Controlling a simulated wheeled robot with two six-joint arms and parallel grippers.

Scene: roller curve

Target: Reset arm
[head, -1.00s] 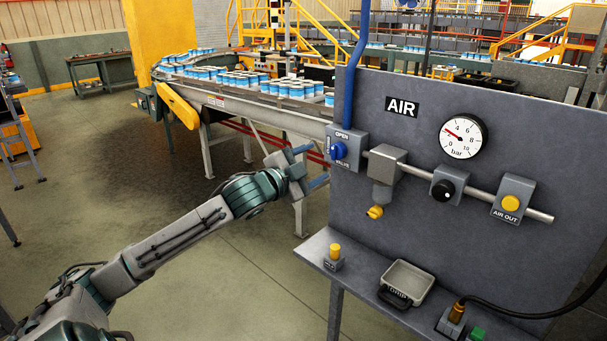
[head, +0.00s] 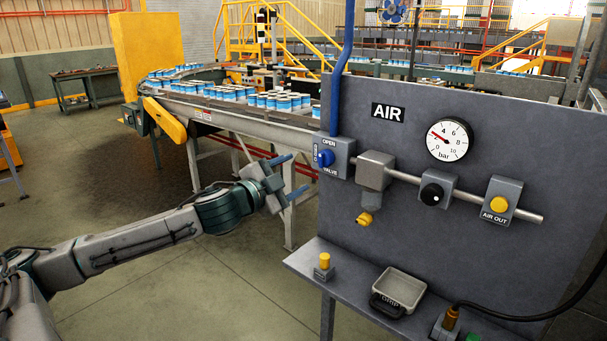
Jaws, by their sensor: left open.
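My left gripper (head: 287,177) is open and empty, with its two blue fingers pointing right. It is in front of the conveyor's side, to the left of the grey air panel (head: 450,120). The blue valve knob (head: 326,158) on its OPEN/VALVE box is a little right of and above the fingertips in the picture, and the fingers look apart from it. My left arm comes in from the lower left. My right gripper is not in view.
The panel carries a pressure gauge (head: 449,140), a filter with a yellow drain (head: 367,219), a black knob (head: 432,194) and a yellow AIR OUT button (head: 499,205). A shelf below holds a yellow button (head: 324,261) and a drip tray (head: 399,289). Cans stand on the curved conveyor (head: 232,119).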

